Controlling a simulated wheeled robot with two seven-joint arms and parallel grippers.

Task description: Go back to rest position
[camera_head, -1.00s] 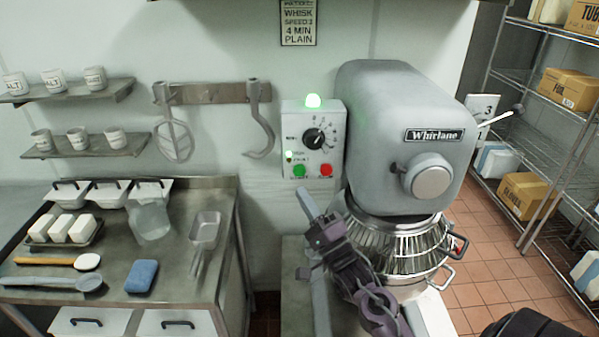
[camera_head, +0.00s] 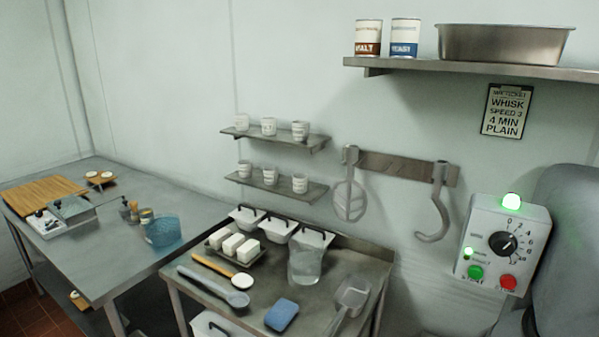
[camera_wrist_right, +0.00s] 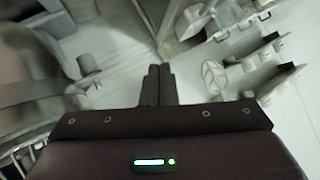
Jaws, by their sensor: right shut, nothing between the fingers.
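My right gripper (camera_wrist_right: 158,84) shows in the right wrist view, its two dark fingers together with nothing between them. It is apart from the grey mixer body (camera_wrist_right: 45,50) at the left of that view. Neither gripper shows in the head view now. In the head view the grey mixer (camera_head: 572,260) is cut off at the right edge. Its control box (camera_head: 503,245) has a lit green lamp on top, a black dial, and green and red buttons.
A steel table (camera_head: 350,262) holds white tubs, a clear jug (camera_head: 305,262), a blue sponge (camera_head: 282,315) and a scoop. A longer table (camera_head: 110,262) stands at the left with a blue bowl (camera_head: 162,231).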

